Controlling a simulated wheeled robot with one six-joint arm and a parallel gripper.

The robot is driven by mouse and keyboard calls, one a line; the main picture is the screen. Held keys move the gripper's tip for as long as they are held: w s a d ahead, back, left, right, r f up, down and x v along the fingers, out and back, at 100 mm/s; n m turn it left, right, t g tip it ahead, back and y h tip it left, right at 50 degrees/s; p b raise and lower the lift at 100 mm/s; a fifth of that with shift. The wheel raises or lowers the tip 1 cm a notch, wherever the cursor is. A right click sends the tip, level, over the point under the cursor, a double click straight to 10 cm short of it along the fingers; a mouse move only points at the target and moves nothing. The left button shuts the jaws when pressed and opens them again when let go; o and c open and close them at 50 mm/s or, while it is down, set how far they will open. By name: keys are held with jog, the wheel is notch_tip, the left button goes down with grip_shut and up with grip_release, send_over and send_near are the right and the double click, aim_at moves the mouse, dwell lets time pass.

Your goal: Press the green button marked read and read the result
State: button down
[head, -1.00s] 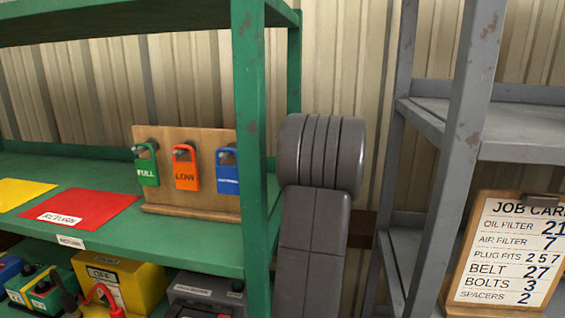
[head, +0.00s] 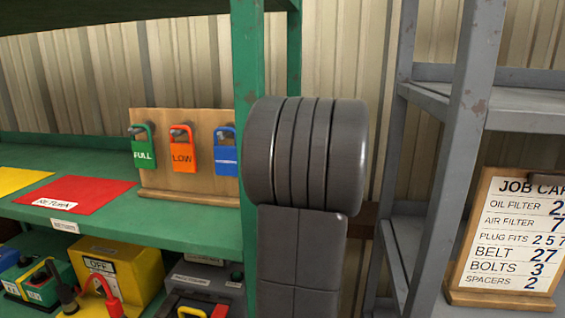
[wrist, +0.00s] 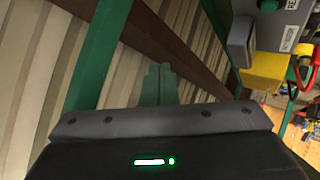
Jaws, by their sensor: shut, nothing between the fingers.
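A grey box (head: 208,284) sits on the lower level of the green shelf in the head view, partly cut off by the bottom edge. A small green button (head: 237,276) is at its right end, beside a label too small to read. In the wrist view the grey box (wrist: 290,25) is at the top right, with a green button (wrist: 268,5) at the frame's edge. My gripper (wrist: 159,72) is shut and empty, to the left of the box and apart from it. The head view does not show my gripper. No readout shows clearly.
A yellow box (head: 122,268) with a red clip stands left of the grey box. The green shelf post (head: 248,60) is close to my arm. Padlocks hang on a wooden board (head: 160,120). A job card (head: 512,235) stands on the grey rack at right.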

jog(key=s+d+f+m+t+h+b, duration=0.1)
jog(key=s+d+f+m+h+b, duration=0.4)
jog(key=d, duration=0.4)
jog(key=s+d+f+m+g+h, duration=0.1)
jog(key=s+d+f+m+g, duration=0.1)
jog(key=s, duration=0.4)
jog(key=s+d+f+m+g+h+b, duration=0.1)
jog(key=s+d+f+m+g+h, duration=0.1)
jog(key=s+f, duration=0.3)
jog(key=shift+s+m+h, duration=0.3)
jog(key=shift+s, duration=0.75)
